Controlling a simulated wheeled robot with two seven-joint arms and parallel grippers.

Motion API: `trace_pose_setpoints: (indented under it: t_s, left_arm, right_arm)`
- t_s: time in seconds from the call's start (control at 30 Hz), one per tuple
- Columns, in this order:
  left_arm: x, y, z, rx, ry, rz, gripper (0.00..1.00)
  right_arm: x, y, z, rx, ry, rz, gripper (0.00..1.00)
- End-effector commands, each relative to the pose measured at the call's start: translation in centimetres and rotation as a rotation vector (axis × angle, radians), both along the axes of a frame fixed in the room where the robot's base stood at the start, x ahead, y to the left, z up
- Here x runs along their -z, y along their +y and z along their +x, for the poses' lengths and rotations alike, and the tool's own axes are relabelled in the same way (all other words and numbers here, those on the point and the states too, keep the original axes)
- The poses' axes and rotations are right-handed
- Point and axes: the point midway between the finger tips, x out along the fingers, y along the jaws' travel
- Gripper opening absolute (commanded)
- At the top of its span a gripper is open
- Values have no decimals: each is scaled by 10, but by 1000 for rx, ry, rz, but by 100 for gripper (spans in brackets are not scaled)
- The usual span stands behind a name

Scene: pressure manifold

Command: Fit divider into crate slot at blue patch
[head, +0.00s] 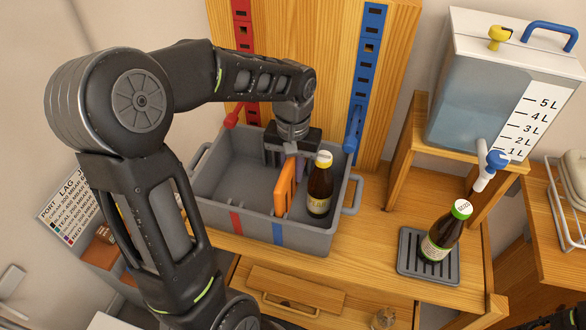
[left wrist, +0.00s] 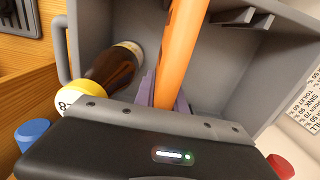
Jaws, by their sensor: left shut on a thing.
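The grey crate (head: 205,208) stands on the wooden bench, with a red patch and a blue patch (head: 278,234) on its near wall. My left gripper (head: 291,150) reaches down over the crate and is shut on the orange divider (head: 285,186). The divider is inside the crate's outline, roughly upright, left of a brown bottle (head: 319,190). In the left wrist view the divider (left wrist: 182,45) runs up from between the fingers (left wrist: 165,95). Its lower edge is hidden, so I cannot tell whether it sits in a slot.
The yellow-capped bottle in the crate (left wrist: 112,68) is close beside the left gripper. A second bottle (head: 446,232) stands on a black drip tray (head: 414,262) to the right, below a water tank (head: 465,95). The crate's left part looks empty.

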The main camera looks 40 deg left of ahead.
Motion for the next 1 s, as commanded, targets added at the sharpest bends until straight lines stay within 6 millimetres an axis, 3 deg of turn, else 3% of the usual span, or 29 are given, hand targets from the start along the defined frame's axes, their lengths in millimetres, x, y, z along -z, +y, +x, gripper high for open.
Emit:
trace_pose_setpoints:
  t_s: [0.37, 0.4, 0.67, 1.0]
  left_arm:
    - [10, 0, 0, 0, 0, 0, 0]
    - [9, 0, 0, 0, 0, 0, 19]
    - [9, 0, 0, 0, 0, 0, 40]
    - [6, 0, 0, 0, -1, 0, 41]
  right_arm:
    - [8, 0, 0, 0, -1, 0, 77]
    - [7, 0, 0, 0, 0, 0, 77]
    - [7, 0, 0, 0, -1, 0, 77]
    - [7, 0, 0, 0, -1, 0, 77]
